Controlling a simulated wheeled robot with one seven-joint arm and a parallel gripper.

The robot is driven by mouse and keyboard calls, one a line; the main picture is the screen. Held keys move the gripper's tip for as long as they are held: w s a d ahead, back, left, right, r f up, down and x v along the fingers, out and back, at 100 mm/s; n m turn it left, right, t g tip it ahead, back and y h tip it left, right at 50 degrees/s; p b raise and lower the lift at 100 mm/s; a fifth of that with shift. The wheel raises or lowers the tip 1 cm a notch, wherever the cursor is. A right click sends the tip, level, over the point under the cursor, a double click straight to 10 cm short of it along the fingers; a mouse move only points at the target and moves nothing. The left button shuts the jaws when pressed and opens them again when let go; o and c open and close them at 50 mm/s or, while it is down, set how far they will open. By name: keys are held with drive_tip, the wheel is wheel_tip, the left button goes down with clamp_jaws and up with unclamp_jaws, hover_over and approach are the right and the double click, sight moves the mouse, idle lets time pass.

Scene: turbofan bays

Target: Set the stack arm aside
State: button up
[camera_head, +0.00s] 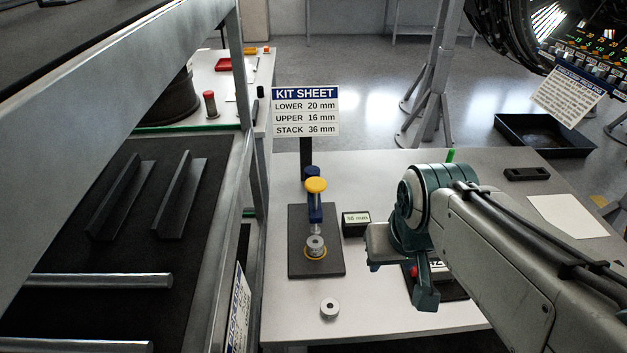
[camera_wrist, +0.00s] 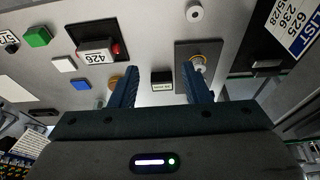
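The gauge stand has a dark base plate (camera_head: 298,268) and a blue post and arm (camera_head: 315,212) topped by a yellow knob (camera_head: 316,185). A grey ring stack (camera_head: 315,246) sits on the plate below the arm, within a yellow ring. I take the blue arm to be the stack arm. My gripper (camera_head: 425,292) hangs over the table to the right of the stand, apart from it. In the wrist view my gripper (camera_wrist: 160,95) is open with nothing between its fingers. The base plate (camera_wrist: 190,48) shows beyond its right finger, which hides part of the stand.
A black block labelled 36 mm (camera_head: 355,224) stands right of the stand. A loose grey ring (camera_head: 330,308) lies in front. The kit sheet sign (camera_head: 305,112) rises behind. A boxed counter (camera_wrist: 97,48) with a red button is under my wrist. Shelving (camera_head: 210,210) borders the left.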

drive_tip(key=w+a+r+m+g+p, duration=0.15)
drive_tip(key=w+r, duration=0.25)
drive_tip(key=w, duration=0.4)
drive_tip(key=w+a+r+m+p, duration=0.1)
drive_tip(key=w+a+r, duration=0.25)
drive_tip(key=w, duration=0.35)
drive_tip(key=w+a+m+g+p, duration=0.1)
drive_tip(key=w+a, duration=0.2)
drive_tip(key=w, duration=0.4)
drive_tip(key=w+a+m+g+p, duration=0.1)
drive_tip(key=w+a+p, duration=0.15)
drive_tip(key=w, duration=0.55)
drive_tip(key=f, duration=0.4)
drive_tip(key=f+p, duration=0.1)
drive_tip(key=f, duration=0.4)
drive_tip(key=f+p, duration=0.1)
drive_tip(key=f, duration=0.4)
drive_tip(key=shift+s+a+f, duration=0.1)
drive_tip(key=shift+s+a, duration=0.15)
drive_tip(key=shift+a, duration=0.1)
clamp_jaws()
